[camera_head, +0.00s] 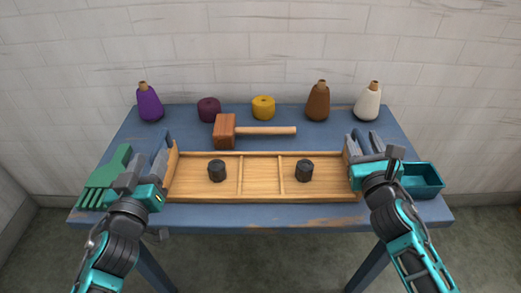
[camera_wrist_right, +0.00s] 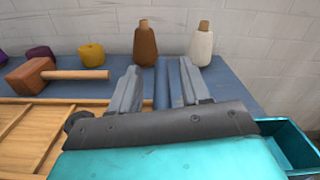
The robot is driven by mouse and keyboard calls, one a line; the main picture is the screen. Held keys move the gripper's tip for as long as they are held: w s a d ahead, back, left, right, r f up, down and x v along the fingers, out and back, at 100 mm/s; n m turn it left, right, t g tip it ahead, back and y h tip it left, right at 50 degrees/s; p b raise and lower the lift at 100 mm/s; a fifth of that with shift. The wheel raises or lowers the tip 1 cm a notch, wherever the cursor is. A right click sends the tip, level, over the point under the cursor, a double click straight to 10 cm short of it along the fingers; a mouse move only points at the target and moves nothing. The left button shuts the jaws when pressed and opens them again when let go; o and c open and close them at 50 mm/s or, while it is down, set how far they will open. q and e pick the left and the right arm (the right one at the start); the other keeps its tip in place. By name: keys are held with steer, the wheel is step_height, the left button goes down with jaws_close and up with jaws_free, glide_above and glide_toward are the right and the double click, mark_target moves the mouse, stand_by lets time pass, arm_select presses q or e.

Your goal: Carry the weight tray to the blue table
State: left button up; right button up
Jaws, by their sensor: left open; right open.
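The weight tray (camera_head: 260,197) is a long, shallow wooden tray with three compartments, lying on the blue table (camera_head: 300,216). One dark weight (camera_head: 217,170) sits in its left compartment and another (camera_head: 304,170) in its right compartment; the middle is empty. My left gripper (camera_head: 150,165) is open at the tray's left end. My right gripper (camera_head: 364,143) is open at its right end, partly hiding that end. In the right wrist view, my right gripper's fingers (camera_wrist_right: 160,78) stand apart, with the tray (camera_wrist_right: 30,128) at left. I cannot tell whether either gripper touches the tray.
A wooden mallet (camera_head: 224,131) lies behind the tray. A green toothed piece (camera_head: 103,178) lies at left, a teal bin (camera_head: 424,177) at right.

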arm_select(q)
steer(key=s, duration=0.6)
steer(key=shift+s, duration=0.2)
arm_select(e)
steer(key=s, duration=1.2)
arm_select(q)
steer(key=s+d+f+m+g+h+p, duration=0.2)
steer(key=s+d+f+m+g+p, duration=0.2)
steer(key=s+f+g+p, duration=0.3)
steer(key=shift+s+d+f+m+p, duration=0.35)
steer(key=shift+s+f+p, duration=0.7)
steer(key=shift+p, duration=0.9)
arm_select(e)
steer(key=s+a+f+m+g+y, duration=0.1)
steer(key=s+a+f+m+g, duration=0.1)
steer(key=m, duration=1.5)
steer(key=s+a+f+m+g+y, duration=0.1)
steer(key=s+f+m+g, duration=0.4)
steer(key=m, duration=1.3)
steer(key=shift+s+a+f+m, duration=0.3)
steer(key=shift+s+a+f, duration=0.6)
steer(key=shift+s+f, duration=0.15)
